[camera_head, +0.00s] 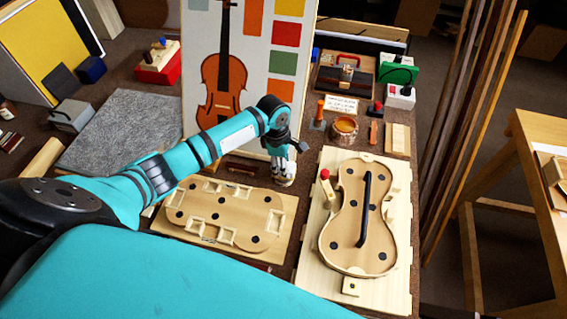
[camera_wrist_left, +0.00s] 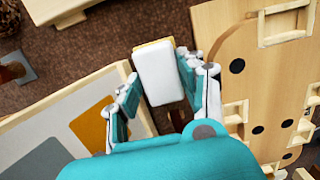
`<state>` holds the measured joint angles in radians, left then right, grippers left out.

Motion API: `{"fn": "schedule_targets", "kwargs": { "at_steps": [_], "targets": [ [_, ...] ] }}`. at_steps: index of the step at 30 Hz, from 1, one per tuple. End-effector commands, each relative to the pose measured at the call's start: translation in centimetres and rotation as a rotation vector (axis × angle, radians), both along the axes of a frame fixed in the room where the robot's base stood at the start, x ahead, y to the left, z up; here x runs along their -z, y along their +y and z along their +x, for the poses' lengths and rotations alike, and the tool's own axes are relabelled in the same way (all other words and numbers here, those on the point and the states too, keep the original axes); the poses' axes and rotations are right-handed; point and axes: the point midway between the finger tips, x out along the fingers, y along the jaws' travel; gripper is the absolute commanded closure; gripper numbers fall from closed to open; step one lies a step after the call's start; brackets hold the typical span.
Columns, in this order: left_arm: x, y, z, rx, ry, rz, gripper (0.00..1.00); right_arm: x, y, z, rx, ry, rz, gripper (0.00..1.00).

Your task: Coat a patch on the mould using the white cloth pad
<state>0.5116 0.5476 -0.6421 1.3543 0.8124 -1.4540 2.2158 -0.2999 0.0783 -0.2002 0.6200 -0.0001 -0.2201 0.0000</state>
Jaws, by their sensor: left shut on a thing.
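My left gripper (camera_head: 284,172) is shut on the white cloth pad, which shows as a pale block between the fingers in the left wrist view (camera_wrist_left: 158,72). A yellowish edge shows at the pad's far end. The pad is mostly hidden by the fingers in the head view. The flat wooden mould (camera_head: 235,211), with square notches and dark round spots, lies on the bench below and left of the gripper. It also shows at the right of the left wrist view (camera_wrist_left: 268,95). The pad seems apart from it. My right gripper is not in view.
A violin-shaped wooden frame (camera_head: 345,232) with a dark bar lies on a board at right. An amber-filled pot (camera_head: 344,131) stands behind it. A violin chart (camera_head: 262,60) rises close behind the gripper. A grey mat (camera_head: 125,130) lies at left. Tall wooden strips (camera_head: 465,110) stand at right.

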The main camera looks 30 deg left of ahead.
Motion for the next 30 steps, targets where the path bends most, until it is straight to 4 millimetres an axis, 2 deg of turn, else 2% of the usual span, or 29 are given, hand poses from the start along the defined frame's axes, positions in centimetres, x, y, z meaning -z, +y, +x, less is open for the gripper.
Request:
{"fn": "schedule_targets", "kwargs": {
  "at_steps": [30],
  "targets": [
    [0.17, -0.01, -0.1, 0.0, 0.002, 0.0, 0.86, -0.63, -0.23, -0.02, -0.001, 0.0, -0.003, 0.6]
  ]
}}
